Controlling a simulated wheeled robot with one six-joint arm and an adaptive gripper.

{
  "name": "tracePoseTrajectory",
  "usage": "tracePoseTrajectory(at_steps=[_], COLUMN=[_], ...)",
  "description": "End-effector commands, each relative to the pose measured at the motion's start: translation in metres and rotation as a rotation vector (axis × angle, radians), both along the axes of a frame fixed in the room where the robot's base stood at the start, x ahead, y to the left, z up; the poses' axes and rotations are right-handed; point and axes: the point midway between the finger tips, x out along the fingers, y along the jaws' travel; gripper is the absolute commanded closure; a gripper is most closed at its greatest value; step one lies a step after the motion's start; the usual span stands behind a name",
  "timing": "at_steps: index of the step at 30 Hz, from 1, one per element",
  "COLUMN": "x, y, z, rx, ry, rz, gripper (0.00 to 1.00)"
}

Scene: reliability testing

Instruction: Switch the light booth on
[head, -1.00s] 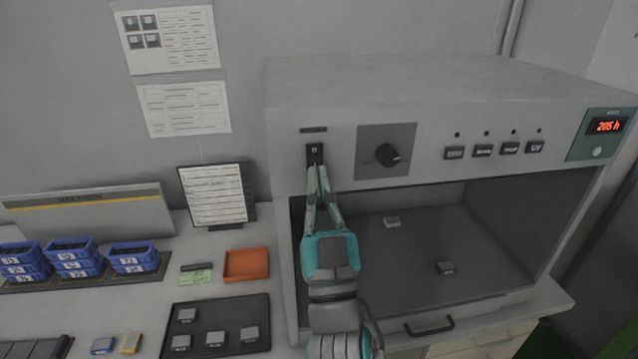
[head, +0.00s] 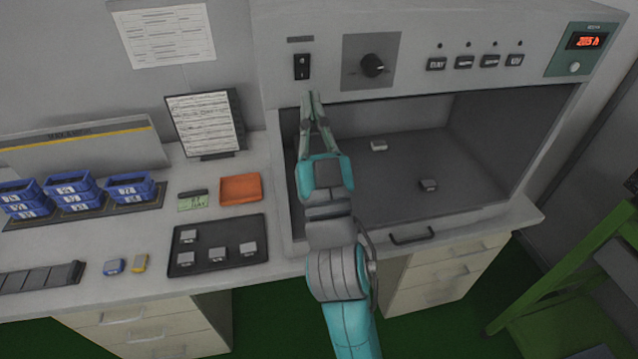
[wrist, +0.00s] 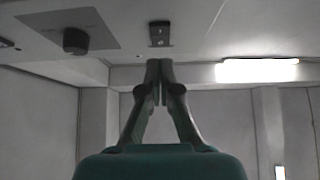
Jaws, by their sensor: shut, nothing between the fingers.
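The light booth (head: 275,30) is a large grey cabinet with an open front. Its black rocker switch (head: 302,66) is at the left of the front panel, with small pale marks. The switch also shows in the wrist view (wrist: 159,33), above the fingertips. My gripper (head: 312,97) is shut and empty, its tips just below the switch and apart from it. In the wrist view my gripper (wrist: 160,65) shows its fingertips together. The booth interior (head: 400,150) looks dim grey, with no clear glow. I cannot tell which way the rocker is tipped.
A dial (head: 373,65) and several buttons (head: 463,62) lie right of the switch, then a lit red display (head: 586,41). Two small blocks lie inside the booth. A dark tray (head: 218,244) and an orange tray (head: 240,188) stand left. A bright strip (wrist: 257,70) shows in the wrist view.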

Motion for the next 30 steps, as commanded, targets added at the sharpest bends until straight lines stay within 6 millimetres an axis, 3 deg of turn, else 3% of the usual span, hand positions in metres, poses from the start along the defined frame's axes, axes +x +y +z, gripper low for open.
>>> tracePoseTrajectory(at_steps=[15,30], x=[-0.031,-0.052], y=[-0.008,-0.015], z=[-0.041,-0.07], rx=[-0.005,-0.001], ry=[0.003,0.002], rz=[0.0,-0.001], gripper=[1.0,1.0])
